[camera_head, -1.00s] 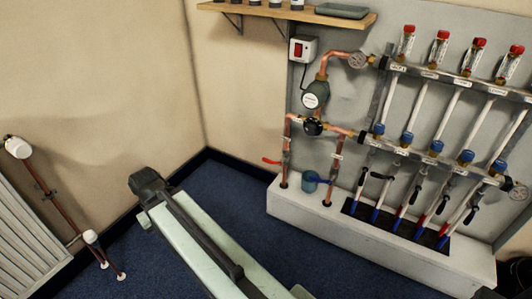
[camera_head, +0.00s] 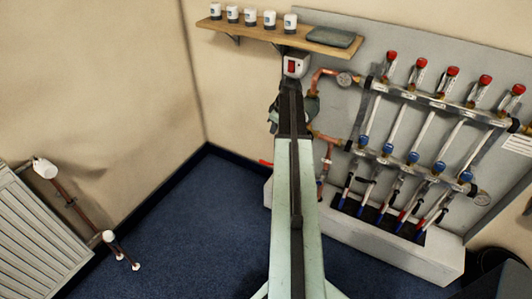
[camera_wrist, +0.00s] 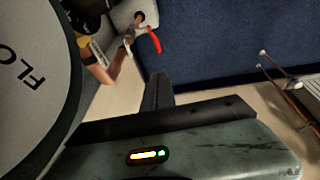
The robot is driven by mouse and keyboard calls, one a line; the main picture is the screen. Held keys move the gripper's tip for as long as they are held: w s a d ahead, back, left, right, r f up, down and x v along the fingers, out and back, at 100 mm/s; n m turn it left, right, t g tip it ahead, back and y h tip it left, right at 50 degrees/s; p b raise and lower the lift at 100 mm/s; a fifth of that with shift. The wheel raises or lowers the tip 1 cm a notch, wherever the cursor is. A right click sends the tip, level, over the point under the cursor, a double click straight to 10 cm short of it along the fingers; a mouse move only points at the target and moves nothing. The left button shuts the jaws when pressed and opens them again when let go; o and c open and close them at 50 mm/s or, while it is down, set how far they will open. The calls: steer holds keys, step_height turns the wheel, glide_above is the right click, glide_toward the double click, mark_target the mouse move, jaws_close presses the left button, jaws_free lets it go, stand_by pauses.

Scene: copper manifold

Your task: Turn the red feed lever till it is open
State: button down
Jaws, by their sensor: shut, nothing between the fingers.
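The red feed lever (camera_head: 266,162) shows just left of my arm in the head view, on the left copper pipe low on the manifold. In the wrist view the red lever (camera_wrist: 154,41) sits on its valve, slanting off the pipe (camera_wrist: 118,60) near the top. My gripper (camera_wrist: 159,80) is shut and empty, pointing up the wrist picture toward the lever, with a visible gap between them. In the head view my arm hides the gripper's tips and the lever's pipe.
A round grey face lettered "FLO" (camera_wrist: 30,75) fills the wrist view's left side, close to my gripper. The manifold rails (camera_head: 445,103) stand right. Blue floor (camera_head: 200,225) is clear at left.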

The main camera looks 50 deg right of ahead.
mark_target(265, 163)
steer(key=b+x, duration=0.7)
steer(key=x, duration=0.1)
steer(key=b+x, duration=0.7)
steer(key=b, duration=0.1)
steer(key=s+b+x, duration=0.1)
steer(key=b+x, duration=0.6)
steer(key=x, duration=0.1)
steer(key=shift+w+d+f+b, duration=0.15)
steer(key=shift+f+b, duration=0.15)
steer(key=shift+f, duration=0.1)
steer(key=shift+d+f+b, duration=0.1)
steer(key=shift+f+b, duration=0.2)
steer(key=shift+r, duration=0.1)
steer(key=shift+w+d, duration=0.1)
steer(key=shift+d, duration=0.2)
steer(key=shift+a, duration=0.3)
